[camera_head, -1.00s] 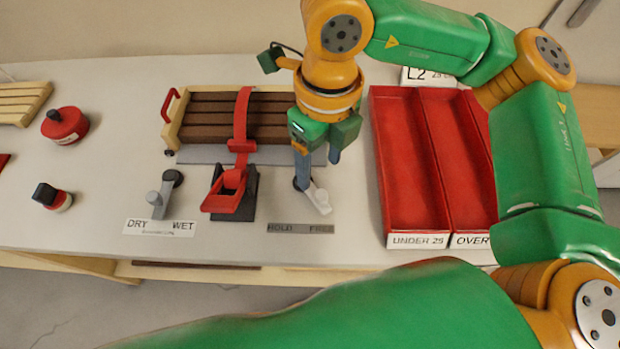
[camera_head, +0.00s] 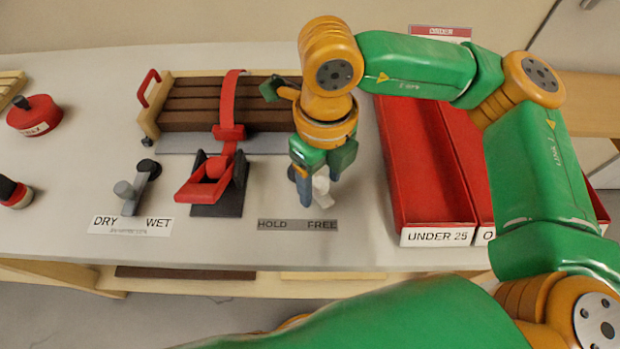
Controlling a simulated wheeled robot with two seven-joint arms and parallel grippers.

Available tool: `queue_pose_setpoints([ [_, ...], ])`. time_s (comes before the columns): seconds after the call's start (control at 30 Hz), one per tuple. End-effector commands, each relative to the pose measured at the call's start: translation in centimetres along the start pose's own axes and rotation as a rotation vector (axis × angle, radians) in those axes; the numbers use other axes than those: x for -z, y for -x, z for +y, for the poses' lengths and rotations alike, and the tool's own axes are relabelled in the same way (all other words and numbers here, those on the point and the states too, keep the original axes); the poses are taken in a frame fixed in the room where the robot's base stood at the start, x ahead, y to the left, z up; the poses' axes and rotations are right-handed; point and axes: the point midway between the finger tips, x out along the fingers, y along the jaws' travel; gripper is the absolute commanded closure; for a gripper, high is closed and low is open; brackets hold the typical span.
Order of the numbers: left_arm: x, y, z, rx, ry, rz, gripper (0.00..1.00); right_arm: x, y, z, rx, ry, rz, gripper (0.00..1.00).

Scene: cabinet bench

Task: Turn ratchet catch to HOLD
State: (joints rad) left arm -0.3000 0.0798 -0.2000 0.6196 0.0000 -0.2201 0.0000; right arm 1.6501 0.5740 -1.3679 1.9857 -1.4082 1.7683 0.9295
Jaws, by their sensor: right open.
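The ratchet catch is a small lever with a white handle (camera_head: 321,187) on a dark pivot, above the grey HOLD/FREE label (camera_head: 297,225). The handle points right of the pivot, on the FREE side. My right gripper (camera_head: 320,192) is open, pointing down at the catch. Its blue-grey fingers partly cover the lever, and the white handle shows between them. I cannot tell whether either finger touches it. My left gripper is not in view.
Left of the catch are a red strap buckle (camera_head: 208,182), a grey DRY/WET lever (camera_head: 133,188) and a strapped brown slatted block (camera_head: 195,105). Red bins (camera_head: 408,165) stand close on the right. Red-and-black knobbed items (camera_head: 36,117) lie far left.

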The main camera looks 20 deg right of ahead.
Motion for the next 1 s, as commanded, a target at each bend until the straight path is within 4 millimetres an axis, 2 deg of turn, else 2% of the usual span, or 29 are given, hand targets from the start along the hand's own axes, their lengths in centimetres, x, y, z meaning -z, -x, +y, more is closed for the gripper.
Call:
queue_pose_setpoints([
  [0.1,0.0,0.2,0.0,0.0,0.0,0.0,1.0,0.0,0.2,0.0,0.0,0.0,0.0,0.35],
  [0.2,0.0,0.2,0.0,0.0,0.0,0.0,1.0,0.0,0.2,0.0,0.0,0.0,0.0,0.62],
  [0.3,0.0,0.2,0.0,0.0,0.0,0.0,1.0,0.0,0.2,0.0,0.0,0.0,0.0,0.84],
  [0.53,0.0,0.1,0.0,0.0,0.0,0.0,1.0,-0.1,0.1,0.2,-0.001,0.001,-0.001,0.84],
  [0.8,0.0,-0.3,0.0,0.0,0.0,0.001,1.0,-0.5,0.1,1.6,-0.001,0.002,-0.001,0.83],
  [1.0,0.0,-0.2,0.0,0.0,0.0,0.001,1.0,-0.6,0.2,1.7,-0.001,0.0,-0.001,0.83],
])
